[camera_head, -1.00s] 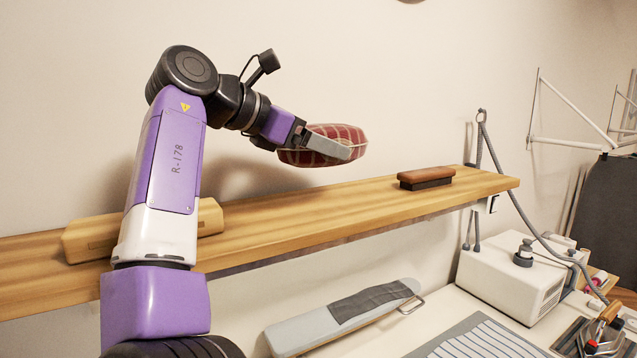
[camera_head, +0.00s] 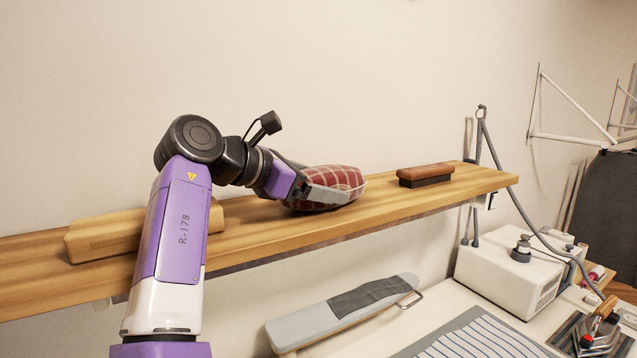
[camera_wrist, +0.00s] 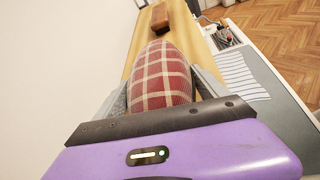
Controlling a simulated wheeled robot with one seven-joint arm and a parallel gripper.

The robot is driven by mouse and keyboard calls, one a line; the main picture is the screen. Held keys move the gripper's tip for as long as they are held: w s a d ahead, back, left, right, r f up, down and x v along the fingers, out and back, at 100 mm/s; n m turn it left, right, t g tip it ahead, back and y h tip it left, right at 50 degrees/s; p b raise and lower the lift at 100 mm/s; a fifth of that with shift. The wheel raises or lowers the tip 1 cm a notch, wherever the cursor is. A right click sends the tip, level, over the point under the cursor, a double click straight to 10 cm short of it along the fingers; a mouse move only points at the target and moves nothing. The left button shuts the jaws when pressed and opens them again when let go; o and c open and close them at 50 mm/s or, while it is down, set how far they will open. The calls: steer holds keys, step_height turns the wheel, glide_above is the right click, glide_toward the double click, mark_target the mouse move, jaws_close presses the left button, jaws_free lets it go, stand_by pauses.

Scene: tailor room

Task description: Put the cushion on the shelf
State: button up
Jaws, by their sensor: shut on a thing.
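The cushion (camera_head: 338,179) is red plaid with pale lines and an oval shape. My gripper (camera_head: 330,194) is shut on it, and in the head view it is low over the wooden shelf (camera_head: 270,222), at about its middle. The cushion's underside appears at or very near the shelf top; I cannot tell if it bears weight. In the wrist view the cushion (camera_wrist: 162,75) sits between the two grey fingers, with the shelf (camera_wrist: 187,32) beyond it. Part of the cushion is hidden by the near finger.
A brush with a brown top (camera_head: 425,173) lies on the shelf to the right. A pale wooden block (camera_head: 100,238) lies to the left, partly behind my arm. Below are a sleeve board (camera_head: 345,310) and a white machine (camera_head: 510,280). Shelf between cushion and brush is clear.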

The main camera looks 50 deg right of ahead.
steer(key=o, duration=1.9)
steer(key=shift+f, duration=0.1)
steer(key=b+v, duration=0.3)
steer(key=v, duration=0.9)
steer(key=shift+w, duration=0.1)
